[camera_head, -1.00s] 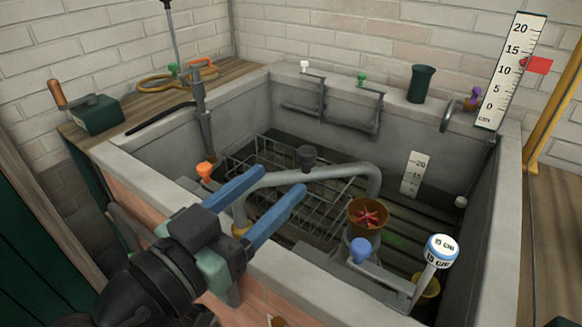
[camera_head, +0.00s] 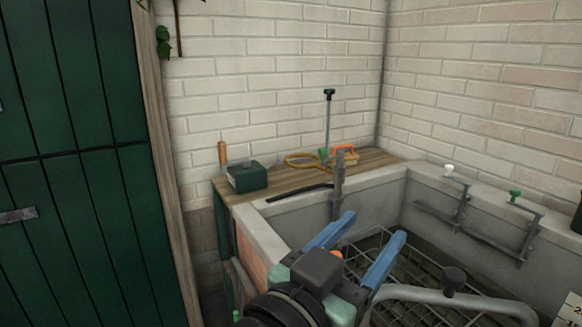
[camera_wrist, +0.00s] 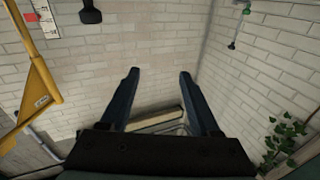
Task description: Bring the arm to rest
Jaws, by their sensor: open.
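My gripper (camera_head: 357,247) is open, its two blue fingers apart with nothing between them. In the head view it shows at the bottom middle, in front of the left part of the stone basin (camera_head: 262,232). In the wrist view the open fingers (camera_wrist: 158,88) point at a pale brick wall (camera_wrist: 150,45), with a gap of bare wall between the tips. I see no contact between the fingers and anything. My arm behind the gripper is partly cut off by the lower edge of the head view.
A wire rack (camera_head: 380,262) and a grey curved pipe (camera_head: 450,298) lie close to the gripper. A wooden shelf (camera_head: 376,160) holds a green box (camera_head: 247,177). A green door (camera_head: 75,170) stands left. A yellow bracket (camera_wrist: 38,85) shows in the wrist view.

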